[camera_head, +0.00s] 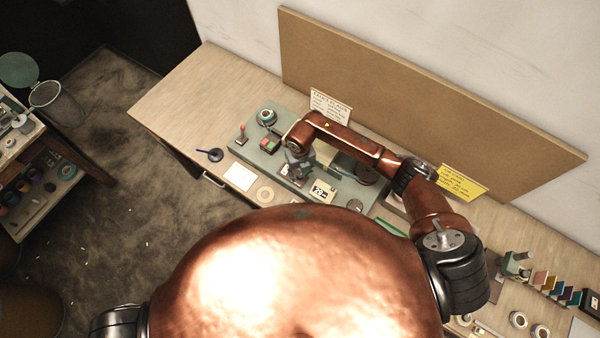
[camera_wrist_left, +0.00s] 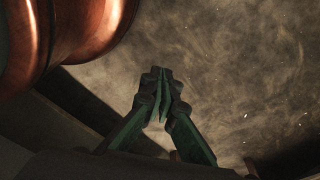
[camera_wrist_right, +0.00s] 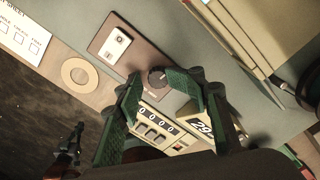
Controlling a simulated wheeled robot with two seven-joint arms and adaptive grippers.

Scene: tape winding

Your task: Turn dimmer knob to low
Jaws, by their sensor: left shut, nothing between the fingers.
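The dimmer knob (camera_wrist_right: 157,78) is a small dark round knob on a brown plate (camera_wrist_right: 135,60), beside a pale switch (camera_wrist_right: 118,42), in the right wrist view. My right gripper (camera_wrist_right: 156,82) has its green fingers apart, with the knob between the tips; I cannot tell whether they touch it. In the head view my right gripper (camera_head: 297,168) is over the grey-green panel (camera_head: 245,150), and its arm and fingers hide the knob. My left gripper (camera_wrist_left: 162,75) is shut and empty above the dark floor in the left wrist view.
A counter (camera_wrist_right: 155,120) and a number display (camera_wrist_right: 203,127) lie close to the right fingers. A tan ring (camera_wrist_right: 79,74) lies nearby. The bench's left end is mostly clear.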

